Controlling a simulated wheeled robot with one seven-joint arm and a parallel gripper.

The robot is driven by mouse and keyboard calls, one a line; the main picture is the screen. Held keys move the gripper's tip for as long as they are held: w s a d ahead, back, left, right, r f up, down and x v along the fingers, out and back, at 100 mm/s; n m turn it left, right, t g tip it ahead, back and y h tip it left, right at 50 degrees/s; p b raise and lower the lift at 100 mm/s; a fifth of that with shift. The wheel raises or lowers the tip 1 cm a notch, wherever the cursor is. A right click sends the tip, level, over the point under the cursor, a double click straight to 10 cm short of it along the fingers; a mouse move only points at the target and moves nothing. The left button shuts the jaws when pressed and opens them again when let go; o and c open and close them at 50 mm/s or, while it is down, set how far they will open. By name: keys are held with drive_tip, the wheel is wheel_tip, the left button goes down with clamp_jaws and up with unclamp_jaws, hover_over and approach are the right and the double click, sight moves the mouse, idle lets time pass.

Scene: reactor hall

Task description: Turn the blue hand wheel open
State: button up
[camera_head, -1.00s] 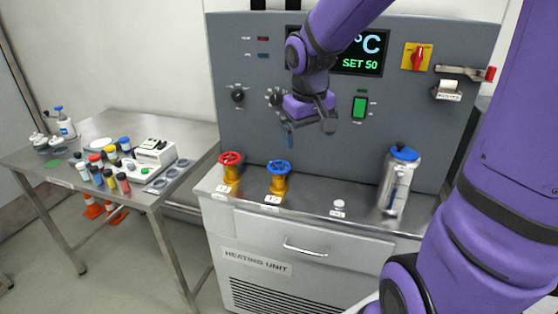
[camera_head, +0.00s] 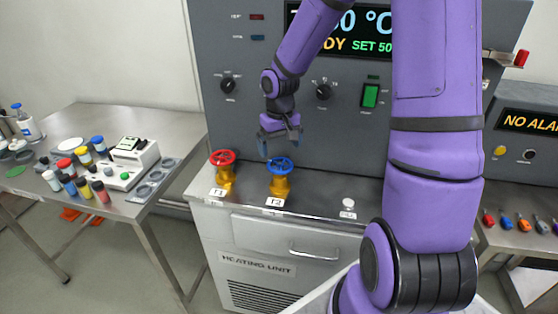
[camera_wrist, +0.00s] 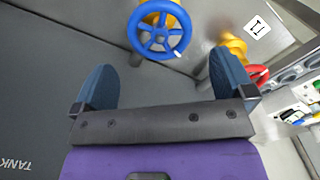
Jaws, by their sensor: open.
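The blue hand wheel (camera_head: 280,164) sits on a yellow valve body labelled T2 at the front of the heating unit's steel top. It also shows in the wrist view (camera_wrist: 160,29), face on, with its spokes and hub visible. My gripper (camera_head: 279,147) points down just above the wheel in the head view. In the wrist view my gripper (camera_wrist: 163,88) has its two dark blue fingers wide apart and nothing between them. The wheel lies beyond the fingertips, centred roughly between them, and appears apart from them.
A red hand wheel (camera_head: 222,157) on valve T1 stands close on the left. The grey control panel (camera_head: 215,120) rises behind the valves. A small white knob (camera_head: 348,205) sits to the right. A side table (camera_head: 90,130) with bottles stands at left.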

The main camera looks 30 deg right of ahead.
sight(280, 163)
wheel_tip(280, 163, down, 6)
idle(0.4)
drive_tip(key=c, duration=0.7)
drive_tip(key=shift+n, duration=0.8)
drive_tip(key=shift+c, duration=0.2)
drive_tip(key=o, duration=0.7)
drive_tip(key=shift+o, duration=0.2)
drive_tip(key=shift+r, duration=0.15)
